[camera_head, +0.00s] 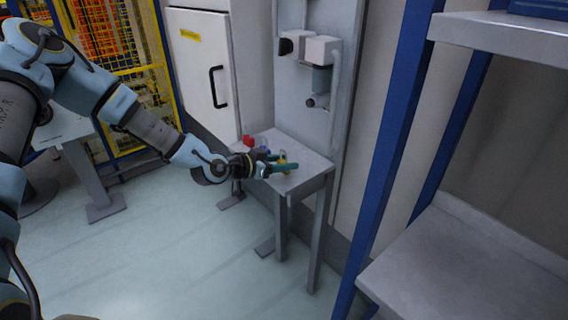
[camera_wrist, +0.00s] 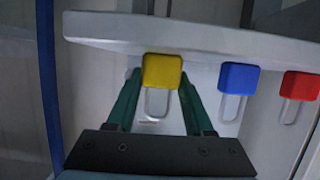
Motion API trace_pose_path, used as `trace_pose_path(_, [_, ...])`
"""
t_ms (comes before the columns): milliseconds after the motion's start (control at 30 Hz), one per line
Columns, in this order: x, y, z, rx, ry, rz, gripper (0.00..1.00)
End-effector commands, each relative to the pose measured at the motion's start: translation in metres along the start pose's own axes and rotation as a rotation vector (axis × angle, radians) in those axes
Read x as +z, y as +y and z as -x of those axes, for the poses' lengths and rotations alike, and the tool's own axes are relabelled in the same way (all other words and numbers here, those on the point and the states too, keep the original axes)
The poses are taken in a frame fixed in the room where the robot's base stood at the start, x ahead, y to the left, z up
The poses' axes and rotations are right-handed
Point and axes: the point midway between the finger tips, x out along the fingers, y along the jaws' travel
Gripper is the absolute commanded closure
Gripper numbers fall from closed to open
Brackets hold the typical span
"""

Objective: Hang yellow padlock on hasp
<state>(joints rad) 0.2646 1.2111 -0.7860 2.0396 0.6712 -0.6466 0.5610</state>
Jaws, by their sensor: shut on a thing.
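The yellow padlock (camera_wrist: 162,71) sits between the two green fingertips of my gripper (camera_wrist: 160,80) in the wrist view. Its shackle points back toward my palm. My gripper is shut on its body. A grey and white fixture (camera_head: 320,80) is on the panel above the table; I cannot make out a hasp for certain.
A blue padlock (camera_wrist: 239,78) and a red padlock (camera_wrist: 301,86) are in a row to the right of the yellow one in the wrist view. The small grey table (camera_head: 314,168) stands against the panel. A blue-post shelf (camera_head: 392,130) stands at right. Open floor lies in front.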

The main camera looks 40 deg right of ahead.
Motion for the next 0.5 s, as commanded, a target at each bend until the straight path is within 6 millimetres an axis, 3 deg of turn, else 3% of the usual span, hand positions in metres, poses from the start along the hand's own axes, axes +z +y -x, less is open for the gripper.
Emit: trace_pose_path(500, [-0.017,0.000,0.007,0.000,0.000,0.000,0.97])
